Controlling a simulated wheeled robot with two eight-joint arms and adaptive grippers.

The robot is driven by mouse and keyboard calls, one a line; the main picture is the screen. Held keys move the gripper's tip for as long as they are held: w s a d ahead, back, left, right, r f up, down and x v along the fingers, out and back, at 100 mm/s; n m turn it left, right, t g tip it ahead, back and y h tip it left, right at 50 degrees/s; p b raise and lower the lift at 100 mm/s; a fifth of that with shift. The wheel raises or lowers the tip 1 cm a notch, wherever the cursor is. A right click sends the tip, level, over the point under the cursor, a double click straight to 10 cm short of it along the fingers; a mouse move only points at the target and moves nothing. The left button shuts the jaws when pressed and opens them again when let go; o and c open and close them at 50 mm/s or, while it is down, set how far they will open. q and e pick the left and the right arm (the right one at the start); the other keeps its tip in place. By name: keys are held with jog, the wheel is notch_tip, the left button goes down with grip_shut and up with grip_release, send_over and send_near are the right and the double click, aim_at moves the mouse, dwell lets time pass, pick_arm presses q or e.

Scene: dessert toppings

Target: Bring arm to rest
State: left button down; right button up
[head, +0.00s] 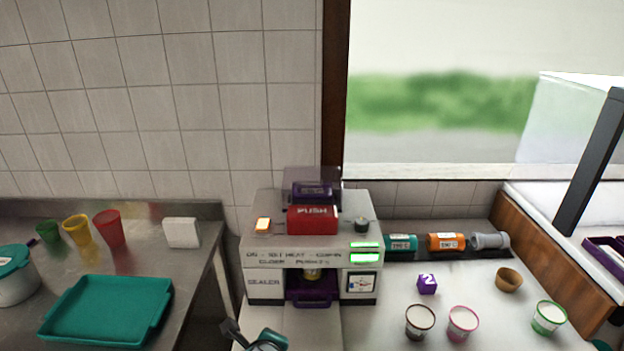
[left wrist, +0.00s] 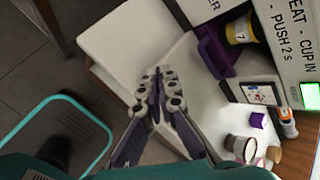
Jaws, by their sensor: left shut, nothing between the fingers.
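My left gripper (left wrist: 158,75) is shut and empty in the left wrist view, its fingertips touching each other over the edge of the white counter. In the head view my left gripper (head: 232,328) is low in the middle, in front of the sealer machine (head: 262,260) and touching nothing I can make out. The sealer has a red PUSH block (head: 312,219) and a purple cup holder (head: 312,292) with a yellow cup (head: 312,274) in it; this cup also shows in the left wrist view (left wrist: 240,30). I do not see my right gripper.
Several filled cups, such as the pink-rimmed cup (head: 463,322), stand on the right counter near a purple cube (head: 427,284) and a brown bowl (head: 508,280). A teal tray (head: 105,308) and coloured cups (head: 110,229) are on the left table. A gap separates the table and counter.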

pick_arm(q)
jog(key=s+a+f+n, duration=0.1)
jog(key=s+a+n, duration=0.2)
jog(key=n, duration=0.8)
jog(key=s+a+f+n+g, duration=0.1)
jog(key=s+a+n, duration=0.2)
jog(key=n, duration=0.9)
jog(key=a, duration=0.3)
jog(key=shift+s+a+f+h, duration=0.15)
jog(key=shift+s+h, duration=0.1)
jog(key=shift+h, duration=0.05)
